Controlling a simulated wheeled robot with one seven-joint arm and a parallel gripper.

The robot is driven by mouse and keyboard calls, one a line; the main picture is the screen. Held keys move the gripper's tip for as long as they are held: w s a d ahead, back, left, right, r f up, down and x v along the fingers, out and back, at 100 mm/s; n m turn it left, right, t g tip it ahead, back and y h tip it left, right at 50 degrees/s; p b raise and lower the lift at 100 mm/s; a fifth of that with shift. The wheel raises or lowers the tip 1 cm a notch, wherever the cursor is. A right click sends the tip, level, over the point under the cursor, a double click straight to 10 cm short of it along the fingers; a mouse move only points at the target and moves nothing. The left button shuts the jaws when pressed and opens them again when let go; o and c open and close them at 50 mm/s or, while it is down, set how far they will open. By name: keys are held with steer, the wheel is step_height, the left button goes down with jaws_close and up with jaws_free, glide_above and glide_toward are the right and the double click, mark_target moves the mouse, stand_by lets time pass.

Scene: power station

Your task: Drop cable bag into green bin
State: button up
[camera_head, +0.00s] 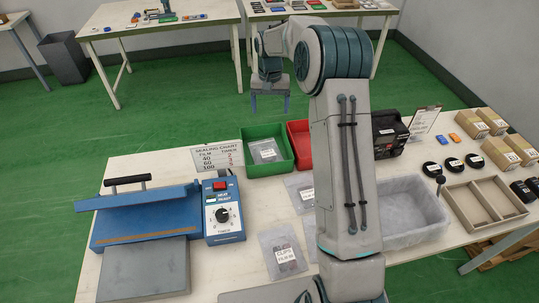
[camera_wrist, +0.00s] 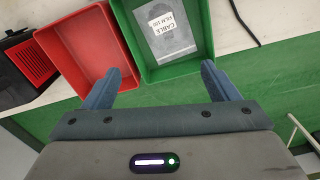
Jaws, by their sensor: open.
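The green bin (camera_head: 270,170) stands at the back of the table, left of my arm. The cable bag (camera_head: 265,150), a flat clear bag with a white label, lies inside it. The wrist view shows the bag (camera_wrist: 170,35) in the green bin (camera_wrist: 180,71), its label reading CABLE FILM 100. My gripper (camera_head: 270,106) is open and empty, raised above and beyond the bin's far side. In the wrist view my gripper (camera_wrist: 165,70) has its fingers apart, with nothing between them, and the bag is clear of both.
A red bin (camera_wrist: 83,45) stands beside the green one, partly behind my arm in the head view. A blue sealer (camera_head: 150,215) fills the table's left. Other bags (camera_head: 283,255) lie in front. A grey tray (camera_head: 405,207) and wooden tray (camera_head: 480,203) stand right.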

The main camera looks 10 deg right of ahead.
step_height(320, 180, up, 5)
steer(key=shift+r, duration=0.15)
stand_by(0.4)
steer(key=s+r+n+t, duration=0.1)
steer(key=s+r, duration=0.4)
steer(key=s, duration=0.4)
steer(key=s+r+n+t, duration=0.1)
steer(key=s+r, duration=0.3)
steer(key=s, duration=0.6)
steer(key=s+f, duration=0.1)
steer(key=s, duration=0.8)
steer(key=s+f+t, duration=0.1)
steer(key=s+f, duration=0.1)
steer(key=s, duration=0.7)
steer(key=shift+d+f+t, duration=0.15)
steer(key=shift+f+t, duration=0.15)
steer(key=shift+n, duration=0.3)
